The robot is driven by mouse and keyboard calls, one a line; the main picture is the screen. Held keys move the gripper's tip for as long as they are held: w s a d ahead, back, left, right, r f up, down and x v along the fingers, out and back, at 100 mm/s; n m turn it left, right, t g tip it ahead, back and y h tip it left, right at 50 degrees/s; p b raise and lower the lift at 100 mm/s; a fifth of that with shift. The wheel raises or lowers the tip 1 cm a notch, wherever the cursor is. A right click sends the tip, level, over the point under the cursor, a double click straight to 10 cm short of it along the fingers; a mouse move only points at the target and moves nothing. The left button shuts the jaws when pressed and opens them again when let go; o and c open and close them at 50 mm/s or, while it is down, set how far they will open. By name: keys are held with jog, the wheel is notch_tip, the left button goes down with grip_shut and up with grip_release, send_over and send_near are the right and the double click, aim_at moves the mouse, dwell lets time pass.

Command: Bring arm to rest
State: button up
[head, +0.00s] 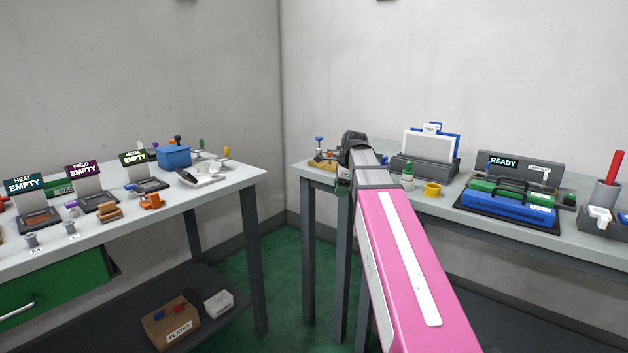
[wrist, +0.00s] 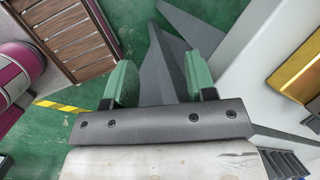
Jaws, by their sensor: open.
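My arm (head: 400,250), pink with a white stripe, reaches forward from the bottom of the head view to the left part of the right-hand table. Its dark wrist (head: 356,150) is in front of that table's left end, and the fingers are mostly hidden there. In the wrist view my gripper (wrist: 160,80) has its two green fingers wide apart, with nothing between them. Green floor and grey shapes show beyond the fingers.
The right-hand table (head: 450,207) holds a READY machine (head: 510,195), a yellow cup (head: 432,189) and a grey holder (head: 606,195). The left-hand table (head: 225,190) bears a blue box (head: 173,157) and several signs. Green floor (head: 285,270) is clear between the tables. A slatted wooden piece (wrist: 70,40) shows in the wrist view.

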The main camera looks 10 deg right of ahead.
jog(key=s+f+n, duration=0.6)
jog(key=f, duration=0.4)
jog(key=s+a+f+n+g+h, duration=0.1)
jog(key=s+f+n, duration=0.6)
jog(key=f, duration=0.4)
jog(key=s+f+n+g+h, duration=0.1)
jog(key=s+f+n, duration=0.5)
jog(key=f, duration=0.5)
jog(key=shift+s+a+f, duration=0.2)
jog(key=shift+a+f, duration=0.05)
